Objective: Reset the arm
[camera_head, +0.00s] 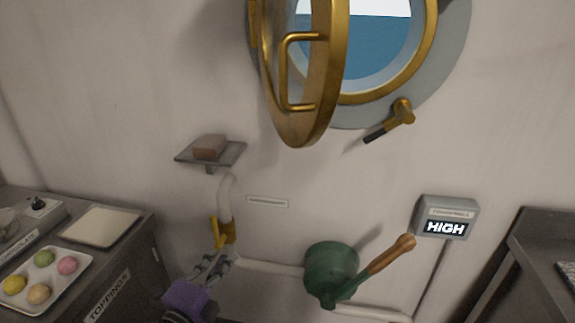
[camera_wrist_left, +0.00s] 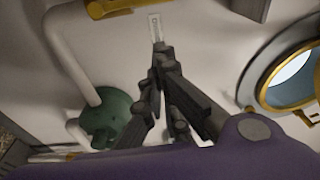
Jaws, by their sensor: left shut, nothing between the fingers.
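My left gripper (camera_head: 213,267) shows at the bottom of the head view, with its purple wrist below it. Its fingers are shut and empty, in front of the wall near a yellow valve handle (camera_head: 222,232) on a white pipe. In the left wrist view the gripper (camera_wrist_left: 160,50) also shows with its fingertips together, pointing toward a small wall label (camera_wrist_left: 154,27). Nothing is held between the fingers. My right gripper is not in view.
The brass porthole door (camera_head: 325,80) hangs open into the room. A green pump (camera_head: 330,270) with a wooden handle stands right of the gripper. A shelf (camera_head: 225,155) holds a brown block. The toppings counter (camera_head: 135,270) is at left, a dark counter (camera_head: 530,270) at right.

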